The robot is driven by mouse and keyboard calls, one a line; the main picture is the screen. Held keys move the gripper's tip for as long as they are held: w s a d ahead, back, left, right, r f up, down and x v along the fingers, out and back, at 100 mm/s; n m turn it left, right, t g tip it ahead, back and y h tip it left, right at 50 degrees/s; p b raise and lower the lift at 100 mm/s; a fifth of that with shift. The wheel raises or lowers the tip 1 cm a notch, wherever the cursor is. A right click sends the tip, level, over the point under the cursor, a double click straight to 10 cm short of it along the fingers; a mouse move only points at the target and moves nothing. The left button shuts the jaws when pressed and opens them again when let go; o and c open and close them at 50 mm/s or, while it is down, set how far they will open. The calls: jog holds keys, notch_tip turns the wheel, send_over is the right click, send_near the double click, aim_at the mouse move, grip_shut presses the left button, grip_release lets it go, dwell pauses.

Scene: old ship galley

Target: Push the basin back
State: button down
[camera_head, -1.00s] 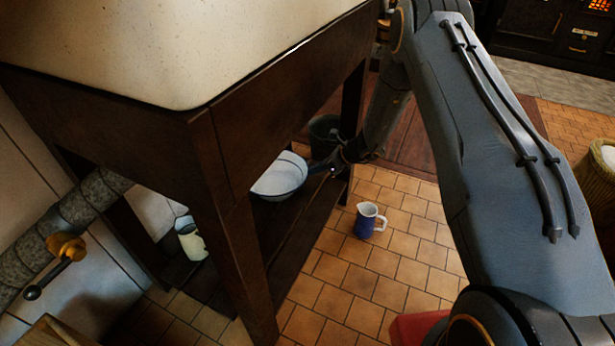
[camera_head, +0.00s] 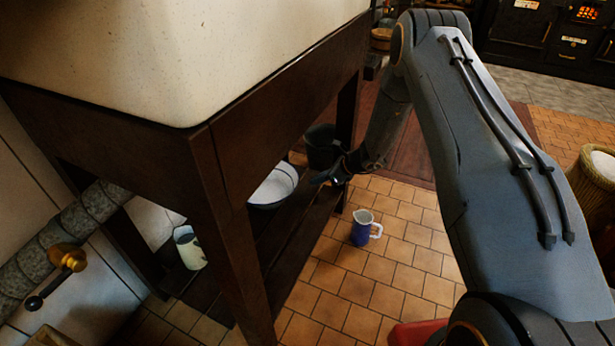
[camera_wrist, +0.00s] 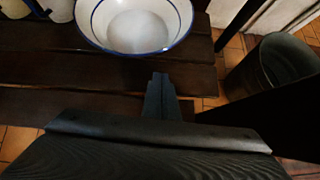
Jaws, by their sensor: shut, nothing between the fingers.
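The white basin (camera_head: 276,184) with a blue rim stands on the low slatted wooden shelf (camera_head: 303,229) under the sink. A table leg hides part of its left side in the head view. In the wrist view the basin (camera_wrist: 135,22) is at the top, upright, with a pale inside. My gripper (camera_head: 324,178) is shut and empty. It is at the shelf's outer edge, just right of the basin. In the wrist view the shut fingers (camera_wrist: 160,88) point toward the basin's near rim, with a small gap showing between them.
A dark bucket (camera_head: 321,147) stands behind the basin; it also shows in the wrist view (camera_wrist: 272,66). A blue and white jug (camera_head: 363,228) stands on the tiles. A cream container (camera_head: 189,247) is at the left. Dark sink legs (camera_head: 233,245) frame the shelf.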

jog(key=p+v, duration=0.2)
jog(key=v, duration=0.7)
jog(key=shift+r+p, duration=0.2)
jog(key=shift+p, duration=0.1)
jog(key=c, duration=2.3)
grip_release()
jog(key=o, duration=0.4)
jog(key=shift+s+a+r, duration=0.1)
jog(key=shift+a+r, duration=0.05)
jog(key=shift+r, duration=0.2)
jog(key=shift+o, duration=0.4)
jog(key=s+a+r+n+g+h, duration=0.1)
jog(key=s+a+r+n+g, duration=0.1)
jog(key=s+r+n, duration=0.6)
notch_tip(320, 180, up, 3)
jog(key=shift+s+a+f+n+g+h, duration=0.1)
jog(key=shift+s+a+n+g+h, duration=0.25)
jog(key=shift+s, duration=0.8)
jog(key=s+d+r+n+h, duration=0.2)
jog(key=s+r+n+h, duration=0.2)
jog(key=s+r+n, duration=0.9)
jog(key=s+a+r+n+g, duration=0.1)
jog(key=s+a+r+n, duration=0.1)
jog(key=s+a+n, duration=0.2)
jog(key=s+a+r+n+g, duration=0.1)
jog(key=s+a+n, duration=0.4)
jog(key=s+a, duration=0.6)
jog(key=shift+s+a+r+h, duration=0.35)
jog(key=shift+s+r, duration=0.3)
jog(key=shift+s, duration=2.8)
